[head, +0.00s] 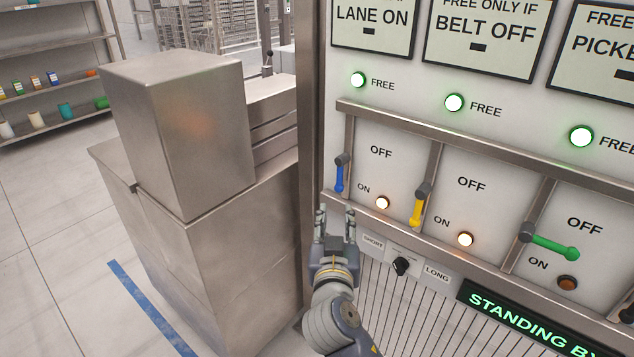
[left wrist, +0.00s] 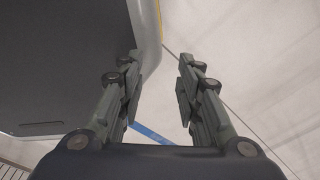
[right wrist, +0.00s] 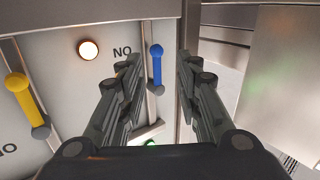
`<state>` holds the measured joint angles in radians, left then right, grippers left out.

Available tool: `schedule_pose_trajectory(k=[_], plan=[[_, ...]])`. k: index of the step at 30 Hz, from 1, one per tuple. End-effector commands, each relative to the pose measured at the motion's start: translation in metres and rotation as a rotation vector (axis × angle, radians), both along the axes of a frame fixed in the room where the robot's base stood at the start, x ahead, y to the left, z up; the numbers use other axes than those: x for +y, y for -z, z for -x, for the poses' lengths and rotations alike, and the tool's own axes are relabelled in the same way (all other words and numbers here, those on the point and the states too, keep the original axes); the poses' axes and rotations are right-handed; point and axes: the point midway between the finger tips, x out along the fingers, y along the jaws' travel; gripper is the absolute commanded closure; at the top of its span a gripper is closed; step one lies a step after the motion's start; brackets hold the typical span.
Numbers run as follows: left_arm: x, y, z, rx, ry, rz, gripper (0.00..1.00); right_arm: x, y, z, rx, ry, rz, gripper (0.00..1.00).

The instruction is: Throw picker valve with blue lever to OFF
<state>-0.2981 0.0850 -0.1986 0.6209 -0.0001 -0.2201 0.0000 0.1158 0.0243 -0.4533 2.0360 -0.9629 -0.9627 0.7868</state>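The blue lever (head: 340,176) is at the left end of the panel's valve row in the head view. It hangs down from its dark pivot, beside the ON label, and the lamp next to it glows. My right gripper (head: 337,212) is open just below and in front of the blue lever, apart from it. In the right wrist view the blue lever (right wrist: 157,66) shows beyond and between the open fingers (right wrist: 158,75). My left gripper (left wrist: 160,75) is open and empty in the left wrist view, above the floor; it is not in the head view.
The yellow lever (head: 417,205) also hangs down, with its lamp lit. The green lever (head: 553,245) points right, with its lamp dark. Metal dividers separate the bays. A knob (head: 401,266) sits below. A steel cabinet (head: 190,130) stands left of the panel.

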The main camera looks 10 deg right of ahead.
Motion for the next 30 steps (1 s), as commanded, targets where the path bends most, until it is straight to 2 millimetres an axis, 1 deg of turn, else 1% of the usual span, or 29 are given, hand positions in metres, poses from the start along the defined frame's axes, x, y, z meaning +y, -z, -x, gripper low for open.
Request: schedule_pose_trajectory(k=[1,3,6,8,12,18,21,25,30], plan=[[-0.001,0.002,0.0,0.0,0.0,0.001,0.68,-0.002,-0.012,0.003,-0.028,0.011,-0.013,0.69],[-0.002,0.002,0.0,0.0,-0.001,0.002,0.68,-0.004,-0.022,0.005,-0.051,0.02,-0.023,0.69],[-0.005,-0.001,0.0,0.0,-0.001,0.006,0.68,-0.007,-0.027,0.001,-0.059,0.024,-0.026,0.69],[-0.008,-0.003,0.001,0.001,-0.002,0.009,0.68,-0.009,-0.027,-0.006,-0.058,0.025,-0.023,0.69],[-0.011,-0.009,0.002,0.003,-0.002,0.013,0.68,-0.017,-0.028,-0.03,-0.058,0.024,-0.02,0.69],[-0.01,-0.015,0.003,0.004,-0.001,0.012,0.68,-0.028,-0.027,-0.065,-0.057,0.023,-0.02,0.69],[-0.008,-0.018,0.003,0.004,0.0,0.009,0.68,-0.033,-0.027,-0.078,-0.056,0.023,-0.022,0.69],[-0.006,-0.019,0.003,0.003,0.001,0.006,0.68,-0.036,-0.025,-0.09,-0.056,0.022,-0.024,0.69],[-0.005,-0.02,0.003,0.004,0.0,0.005,0.68,-0.038,-0.025,-0.096,-0.055,0.021,-0.024,0.69]])
